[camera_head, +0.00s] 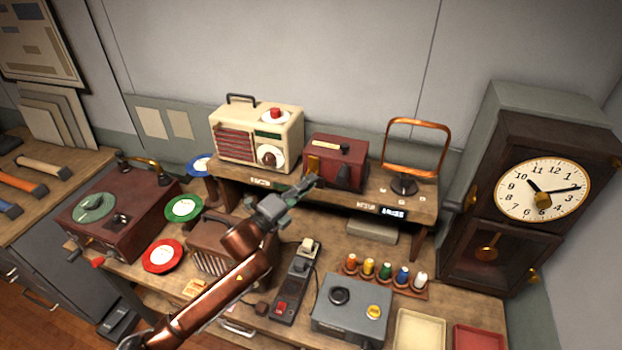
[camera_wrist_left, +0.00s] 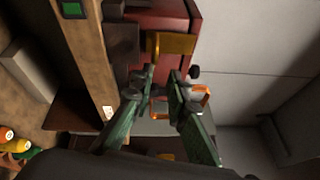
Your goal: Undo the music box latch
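The dark red music box (camera_head: 350,152) sits on the raised shelf between the cream radio and a copper-framed stand. A gold latch piece (camera_head: 314,164) is on its left front. In the left wrist view the box (camera_wrist_left: 185,12) is at the top, with the gold latch (camera_wrist_left: 174,44) just beyond my fingertips. My left gripper (camera_head: 312,181) is in front of the box, close below the latch. In the wrist view its two green fingers (camera_wrist_left: 163,76) are apart with nothing clearly between them. Whether a fingertip touches the latch cannot be told. My right gripper is not in view.
The cream radio (camera_head: 247,139) is left of the box and the copper-framed stand (camera_head: 404,184) right of it, both on the shelf (camera_head: 365,204). Below are several coloured spools (camera_head: 386,276), a grey box (camera_head: 345,312) and a switch strip (camera_head: 291,294). A tall clock (camera_head: 541,200) stands right.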

